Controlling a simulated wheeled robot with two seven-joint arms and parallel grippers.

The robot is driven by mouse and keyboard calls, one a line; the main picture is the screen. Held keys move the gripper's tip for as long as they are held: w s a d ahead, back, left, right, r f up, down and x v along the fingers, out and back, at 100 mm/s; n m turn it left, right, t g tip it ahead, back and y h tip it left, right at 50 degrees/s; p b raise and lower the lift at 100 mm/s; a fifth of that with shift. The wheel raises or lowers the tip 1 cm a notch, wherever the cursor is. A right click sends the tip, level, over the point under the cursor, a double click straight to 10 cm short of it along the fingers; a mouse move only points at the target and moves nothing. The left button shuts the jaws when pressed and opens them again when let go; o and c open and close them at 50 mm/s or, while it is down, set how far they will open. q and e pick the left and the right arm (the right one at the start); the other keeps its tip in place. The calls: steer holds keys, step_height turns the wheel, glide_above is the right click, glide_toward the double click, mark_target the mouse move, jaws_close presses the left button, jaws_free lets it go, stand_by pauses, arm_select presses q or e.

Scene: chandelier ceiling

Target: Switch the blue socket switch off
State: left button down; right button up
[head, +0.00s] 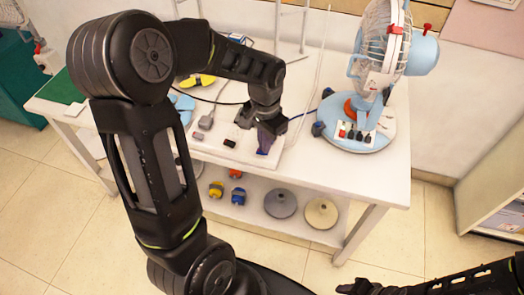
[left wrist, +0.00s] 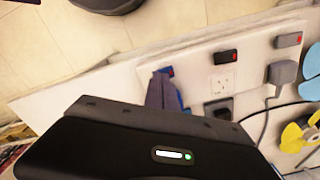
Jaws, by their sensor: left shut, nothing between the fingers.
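A white socket board (head: 218,152) lies on the white table. My left gripper (head: 264,148) is shut and empty, pointing down at the board's right part. My right gripper (head: 360,288) is at the bottom edge, away from the board, partly cut off.
A white socket (left wrist: 223,82), dark switches with red marks (left wrist: 226,57) and a grey plug (left wrist: 282,73) sit farther along the board. A blue-based fan (head: 362,122) stands right of it. Round discs (head: 280,203) and small coloured items (head: 238,195) lie on the lower shelf.

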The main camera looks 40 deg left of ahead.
arm_select(q)
steer(key=shift+f, duration=0.35)
steer(key=shift+r, duration=0.1)
step_height(320, 180, up, 7)
steer(key=p, duration=0.5)
stand_by(0.3)
stand_by(0.5)
